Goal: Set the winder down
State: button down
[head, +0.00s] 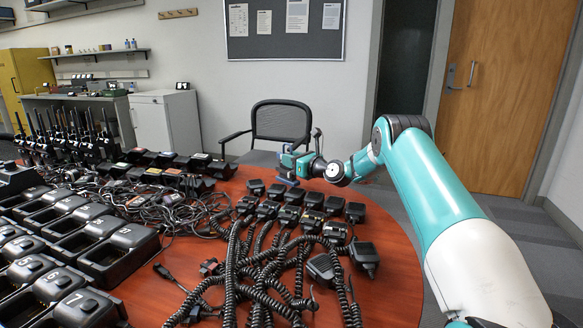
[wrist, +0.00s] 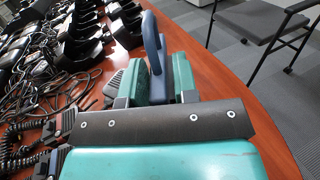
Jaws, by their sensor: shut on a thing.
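The winder is a blue-grey piece with an upright curved part (wrist: 152,42), seen in the wrist view between my teal fingers. In the head view a small blue part of it (head: 287,182) shows below my gripper (head: 292,163). My gripper is shut on the winder; its fingers also show in the wrist view (wrist: 161,78). They are over the far edge of the round red-brown table (head: 385,270), behind the hand microphones. The winder is low over the wood; I cannot tell whether it touches. The fingers hide much of it.
Several black hand microphones (head: 364,252) with coiled cords lie just in front. Chargers (head: 118,253) and tangled cables (head: 150,203) fill the table's left. A black chair (head: 282,122) stands beyond the far edge. Bare wood shows on the table's right side.

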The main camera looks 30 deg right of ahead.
aim_at(283, 178)
jog(key=shift+f, duration=0.95)
jog(key=shift+f, duration=0.1)
jog(key=c, duration=0.9)
grip_release()
jog(key=shift+f, duration=0.1)
